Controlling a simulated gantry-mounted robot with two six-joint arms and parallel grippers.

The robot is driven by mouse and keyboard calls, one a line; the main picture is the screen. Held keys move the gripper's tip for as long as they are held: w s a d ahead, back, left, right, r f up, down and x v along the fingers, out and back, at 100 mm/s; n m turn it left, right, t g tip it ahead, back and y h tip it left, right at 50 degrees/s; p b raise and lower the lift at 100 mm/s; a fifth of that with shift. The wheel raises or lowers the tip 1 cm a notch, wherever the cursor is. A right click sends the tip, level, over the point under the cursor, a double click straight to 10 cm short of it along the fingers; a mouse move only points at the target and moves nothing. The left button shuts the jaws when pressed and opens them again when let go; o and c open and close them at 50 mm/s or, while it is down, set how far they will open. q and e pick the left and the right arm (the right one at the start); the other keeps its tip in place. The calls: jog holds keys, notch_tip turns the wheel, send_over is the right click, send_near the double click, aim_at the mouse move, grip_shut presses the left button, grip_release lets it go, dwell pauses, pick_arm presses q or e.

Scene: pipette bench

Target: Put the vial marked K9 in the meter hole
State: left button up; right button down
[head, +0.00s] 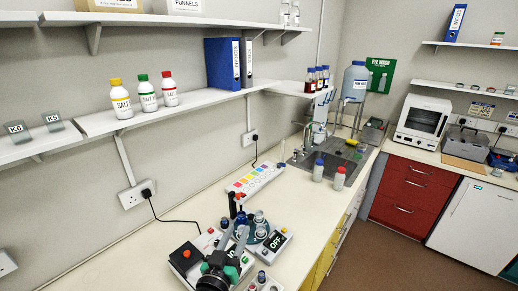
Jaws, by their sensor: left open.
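My left gripper (234,243) is at the bottom centre of the head view, above the bench devices. Its two grey fingers are apart, with nothing visible between them. Small capped vials (260,226) stand in a round teal holder (248,226) just beyond the fingers; their marks are too small to read. A device with a display reading OFF (277,240) stands right of the holder. I cannot tell which has the meter hole. My right gripper is not in view.
A tag reading K9 (52,120) and a similar K6 tag (16,129) are on the left shelf. A block with vials (262,276) is at the front. Behind lie a colour-marked strip (255,179), two bottles (318,170) and the sink. The bench's left part is clear.

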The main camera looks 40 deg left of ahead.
pick_arm(q)
jog(key=w+d+r+m+t+h, duration=0.1)
jog(key=d+r+t, duration=0.25)
jog(key=r, duration=0.65)
jog(key=d+r+m+t+h, duration=0.15)
jog(key=d+r, duration=0.25)
jog(key=r, duration=0.7)
jog(key=s+d+r+m+t+h, duration=0.2)
jog(key=s+d+r, duration=0.1)
jog(key=r, duration=0.3)
jog(key=s+d+r+m+t+h, duration=0.2)
jog(key=s+d+r+h, duration=0.1)
jog(key=r, duration=0.4)
jog(key=s+d+r+m+t+h, duration=0.2)
jog(key=s+d+r+h, duration=0.1)
jog(key=r, duration=0.4)
jog(key=shift+s+d+t, duration=0.3)
jog(key=shift+s, duration=0.45)
